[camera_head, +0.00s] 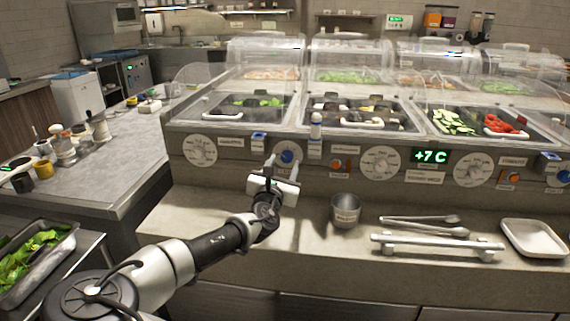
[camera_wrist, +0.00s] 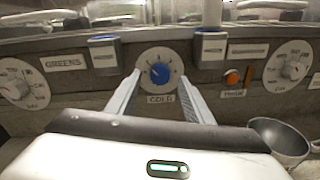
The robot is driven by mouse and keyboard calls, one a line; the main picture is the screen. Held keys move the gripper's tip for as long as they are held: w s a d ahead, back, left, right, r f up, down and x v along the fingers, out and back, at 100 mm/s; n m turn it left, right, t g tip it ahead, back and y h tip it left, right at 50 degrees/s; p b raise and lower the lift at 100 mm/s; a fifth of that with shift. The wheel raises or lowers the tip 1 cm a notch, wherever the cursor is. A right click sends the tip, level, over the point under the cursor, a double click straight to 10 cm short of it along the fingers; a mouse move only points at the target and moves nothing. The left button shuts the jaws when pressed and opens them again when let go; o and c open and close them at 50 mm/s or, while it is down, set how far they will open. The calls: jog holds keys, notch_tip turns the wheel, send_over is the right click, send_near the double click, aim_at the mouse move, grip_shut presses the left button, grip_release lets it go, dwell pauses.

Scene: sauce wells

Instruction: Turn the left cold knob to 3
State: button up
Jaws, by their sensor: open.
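The left cold knob (camera_head: 287,156) is a small blue knob on a round white dial, on the front panel of the counter. In the wrist view the blue knob (camera_wrist: 160,73) sits at the centre of its dial, above a COLD label; the numbers are too small to read. My gripper (camera_head: 281,167) is in front of this dial. In the wrist view my gripper (camera_wrist: 159,77) is open, one finger on each side of the dial. The fingers appear apart from the knob, with nothing between them; the exact gap in depth cannot be told.
A blue-topped white fixture (camera_wrist: 103,54) and another (camera_wrist: 211,47) flank the dial. An orange switch (camera_wrist: 232,78) is to the right. A metal cup (camera_head: 345,211), tongs (camera_head: 425,224) and a white tray (camera_head: 533,238) rest on the ledge. Another blue knob (camera_head: 564,176) is far right.

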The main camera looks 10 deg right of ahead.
aim_at(287, 157)
jog(key=shift+x, duration=1.4)
jog(key=c, duration=1)
jog(key=shift+c, duration=0.2)
